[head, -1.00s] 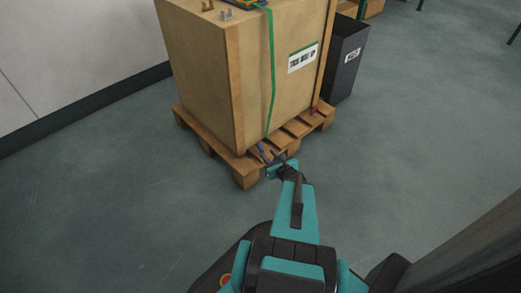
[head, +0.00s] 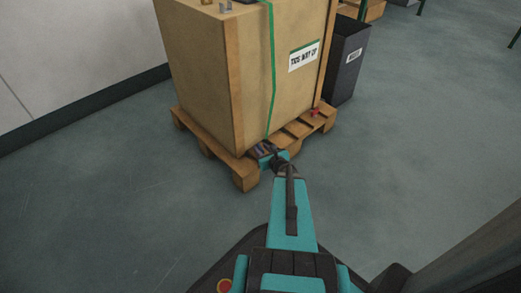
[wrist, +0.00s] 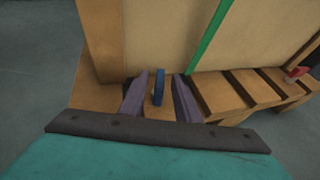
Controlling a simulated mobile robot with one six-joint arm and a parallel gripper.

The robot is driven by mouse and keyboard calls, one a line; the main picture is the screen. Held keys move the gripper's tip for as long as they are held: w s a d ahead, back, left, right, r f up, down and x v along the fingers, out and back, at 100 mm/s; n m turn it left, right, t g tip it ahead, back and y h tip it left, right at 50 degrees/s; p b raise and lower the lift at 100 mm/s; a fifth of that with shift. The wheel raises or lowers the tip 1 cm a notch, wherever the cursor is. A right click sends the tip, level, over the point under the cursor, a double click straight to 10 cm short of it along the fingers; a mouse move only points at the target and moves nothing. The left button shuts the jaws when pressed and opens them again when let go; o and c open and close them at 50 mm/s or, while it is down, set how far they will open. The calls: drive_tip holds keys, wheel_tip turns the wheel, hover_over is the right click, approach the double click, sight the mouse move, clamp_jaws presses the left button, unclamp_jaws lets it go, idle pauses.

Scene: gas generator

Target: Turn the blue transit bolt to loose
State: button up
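The blue transit bolt (wrist: 158,87) stands on the pallet at the foot of the crate, near its front corner, in the wrist view. My gripper (wrist: 160,84) is open, with one purple-grey finger on each side of the blue bolt. Small gaps show between the bolt and both fingers. In the head view my gripper (head: 266,151) is at the pallet's near edge and mostly hides the bolt. A red bolt (wrist: 297,73) is farther right on the pallet, and it also shows in the head view (head: 315,112).
A tall wooden crate (head: 200,75) with a green strap (head: 271,70) stands on a slatted wooden pallet (head: 245,177). A dark bin (head: 347,65) stands behind it to the right. The floor to the right is clear.

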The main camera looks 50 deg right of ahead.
drive_tip(key=shift+x, duration=1.05)
clamp_jaws()
